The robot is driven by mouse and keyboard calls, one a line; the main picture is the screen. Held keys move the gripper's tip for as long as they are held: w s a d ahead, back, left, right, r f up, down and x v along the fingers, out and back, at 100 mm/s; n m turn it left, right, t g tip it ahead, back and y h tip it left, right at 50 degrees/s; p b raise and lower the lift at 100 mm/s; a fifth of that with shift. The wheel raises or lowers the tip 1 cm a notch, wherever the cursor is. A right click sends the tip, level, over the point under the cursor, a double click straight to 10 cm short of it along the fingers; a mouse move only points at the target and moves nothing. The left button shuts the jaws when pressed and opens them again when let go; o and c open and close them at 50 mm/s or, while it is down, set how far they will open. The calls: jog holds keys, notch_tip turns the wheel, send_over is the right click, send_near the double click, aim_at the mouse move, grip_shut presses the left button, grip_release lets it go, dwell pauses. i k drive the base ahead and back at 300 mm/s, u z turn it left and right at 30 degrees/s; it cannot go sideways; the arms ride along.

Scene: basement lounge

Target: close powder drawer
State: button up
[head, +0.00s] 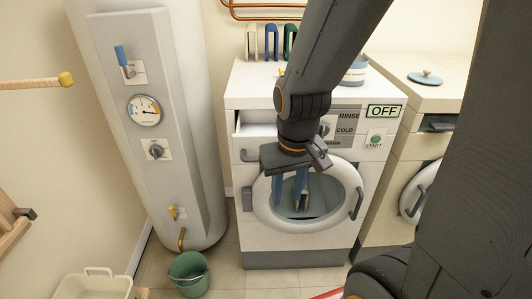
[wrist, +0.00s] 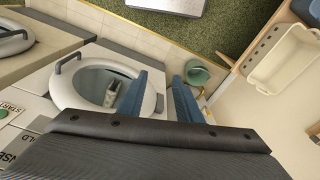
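The white washing machine (head: 290,240) stands in the middle of the head view. My gripper (head: 288,203) points down in front of the round door (head: 338,211), to the right of the drawer. Its two blue fingers are apart with nothing between them. The arm and gripper cover the drawer's right part. In the wrist view the fingers (wrist: 161,98) are also apart; the drawer cannot be made out there.
A white boiler (head: 180,80) with a gauge and valves stands at left. A green bucket (head: 189,274) and a cream basket (head: 92,287) are on the floor. A second machine (head: 412,150) is at right. Bottles and colored holders (head: 270,42) stand on or behind the washer top.

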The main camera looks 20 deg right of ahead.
aim_at(255, 128)
jog(key=u, duration=0.05)
jog(key=k, duration=1.1)
jog(key=z, duration=1)
jog(key=i, duration=1.05)
jog(key=u, duration=0.55)
